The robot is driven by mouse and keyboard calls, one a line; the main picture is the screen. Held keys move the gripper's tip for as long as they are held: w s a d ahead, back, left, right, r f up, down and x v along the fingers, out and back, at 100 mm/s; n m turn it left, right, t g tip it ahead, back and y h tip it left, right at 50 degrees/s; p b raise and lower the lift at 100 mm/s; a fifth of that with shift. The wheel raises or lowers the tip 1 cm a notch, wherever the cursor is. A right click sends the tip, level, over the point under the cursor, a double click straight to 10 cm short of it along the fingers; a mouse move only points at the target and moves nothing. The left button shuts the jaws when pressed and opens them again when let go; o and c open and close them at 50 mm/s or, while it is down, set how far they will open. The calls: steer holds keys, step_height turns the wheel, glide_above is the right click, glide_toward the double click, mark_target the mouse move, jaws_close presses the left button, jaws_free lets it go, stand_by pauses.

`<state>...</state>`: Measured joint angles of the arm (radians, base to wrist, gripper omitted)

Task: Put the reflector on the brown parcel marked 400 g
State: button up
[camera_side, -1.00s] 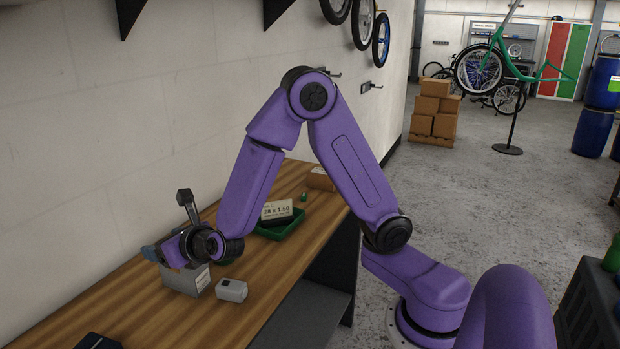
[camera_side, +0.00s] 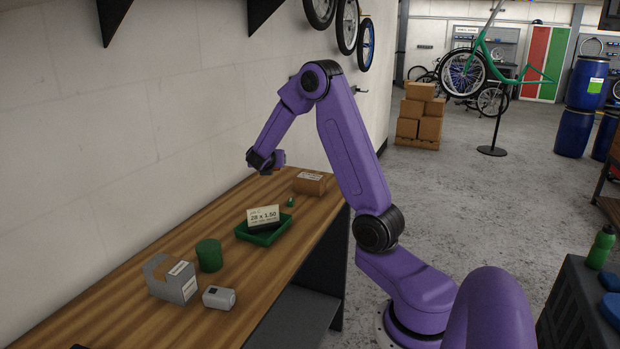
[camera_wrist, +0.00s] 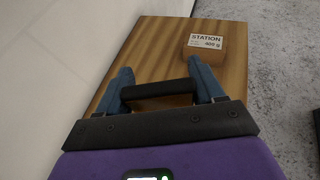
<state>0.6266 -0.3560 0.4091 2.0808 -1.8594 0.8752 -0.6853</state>
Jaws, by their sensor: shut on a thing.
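The brown parcel (camera_side: 309,184) lies near the far end of the bench in the side view. In the wrist view the parcel (camera_wrist: 201,53) is ahead and right of my fingers, its white label reading STATION 400 g. My gripper (camera_wrist: 160,90) is shut on a dark bar-like thing, which I take to be the reflector (camera_wrist: 158,89); it spans the gap between the two blue fingers. In the side view my gripper (camera_side: 266,161) is above the bench, left of the parcel and apart from it. The reflector cannot be made out there.
On the bench stand a green tray (camera_side: 246,236) with a box marked 28 x 1.50, a small green piece (camera_side: 291,202), a green cylinder (camera_side: 209,256), a grey labelled box (camera_side: 175,279) and a pale device (camera_side: 219,297). The wall runs along the left.

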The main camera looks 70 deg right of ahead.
steer(key=s+d+r+m+g+h, duration=0.15)
steer(key=s+d+m+g, duration=0.3)
steer(key=s+d, duration=0.75)
glide_above(312, 174)
steer(key=shift+g+y, duration=0.25)
steer(key=shift+y, duration=0.1)
steer(key=f, duration=0.9)
steer(key=shift+s+a+f, duration=0.1)
steer(key=shift+s+a, duration=0.1)
steer(key=shift+a, duration=0.1)
steer(key=shift+w+d+f, duration=0.1)
steer(key=shift+d+f, duration=0.05)
steer(key=shift+f, duration=1.65)
steer(key=shift+f, duration=0.15)
steer(key=o, duration=1)
